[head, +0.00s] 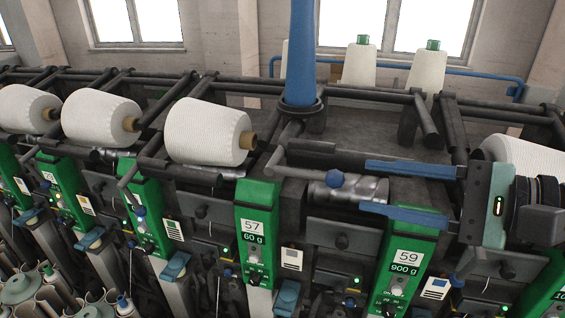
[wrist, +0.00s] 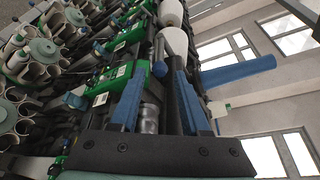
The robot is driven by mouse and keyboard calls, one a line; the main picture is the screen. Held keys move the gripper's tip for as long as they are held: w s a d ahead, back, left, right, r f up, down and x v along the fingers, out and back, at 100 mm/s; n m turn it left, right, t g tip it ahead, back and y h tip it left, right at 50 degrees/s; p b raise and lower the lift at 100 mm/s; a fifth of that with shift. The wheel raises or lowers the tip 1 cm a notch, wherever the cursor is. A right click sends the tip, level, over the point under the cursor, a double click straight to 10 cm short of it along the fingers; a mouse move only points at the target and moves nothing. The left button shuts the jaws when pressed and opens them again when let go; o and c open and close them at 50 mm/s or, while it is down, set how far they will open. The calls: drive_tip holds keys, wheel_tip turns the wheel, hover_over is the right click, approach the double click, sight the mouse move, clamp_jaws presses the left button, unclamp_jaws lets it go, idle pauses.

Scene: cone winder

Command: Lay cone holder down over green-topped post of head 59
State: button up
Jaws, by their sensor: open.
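The cone holder appears to be a dark arm with a blue ball knob (head: 335,180), just left of my fingertips. In the wrist view the knob (wrist: 160,71) shows near the gap between the fingertips. Nothing is clearly gripped. A silver grooved drum (head: 368,189) shows between the fingers. I cannot tell the holder's exact tilt.
Head 57 (head: 257,240) stands to the left, with a white cone (head: 205,131) lying above it. A blue upright column (head: 301,55) rises behind. Dark rails (head: 350,92) run along the machine's back. Another cone (head: 512,152) lies partly behind my wrist.

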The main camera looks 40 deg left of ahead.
sight(303, 175)
drive_tip(key=p+x, duration=0.4)
drive_tip(key=x, duration=0.8)
drive_tip(key=shift+a+r+p, duration=0.15)
drive_tip(key=shift+a+p, duration=0.15)
drive_tip(key=shift+p, duration=0.05)
drive_tip(key=shift+a+f, duration=0.2)
drive_tip(key=shift+a, duration=0.15)
clamp_jaws()
drive_tip(key=shift+f, duration=0.1)
idle(0.4)
